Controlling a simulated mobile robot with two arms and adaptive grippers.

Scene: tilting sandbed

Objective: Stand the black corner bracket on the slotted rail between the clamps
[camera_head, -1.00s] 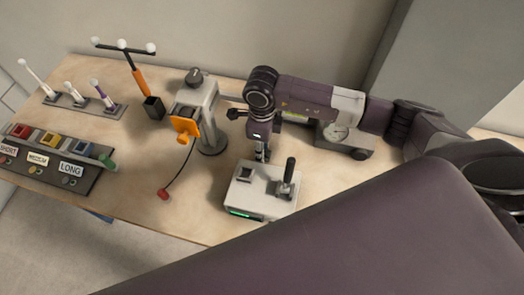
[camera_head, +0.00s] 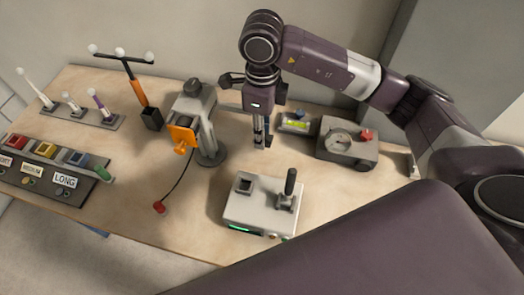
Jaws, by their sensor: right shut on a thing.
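My right gripper (camera_head: 259,143) points down behind the white box, over the back middle of the table. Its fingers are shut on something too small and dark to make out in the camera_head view. I cannot pick out a black corner bracket, a slotted rail or clamps. My left gripper is not in view.
A white box (camera_head: 236,210) with a black lever (camera_head: 290,186) stands in front of my right gripper. A grey stand (camera_head: 206,140) with an orange part (camera_head: 181,137) is on its left. A grey dial unit (camera_head: 361,150) is on its right. A labelled tray (camera_head: 40,181) lies far left.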

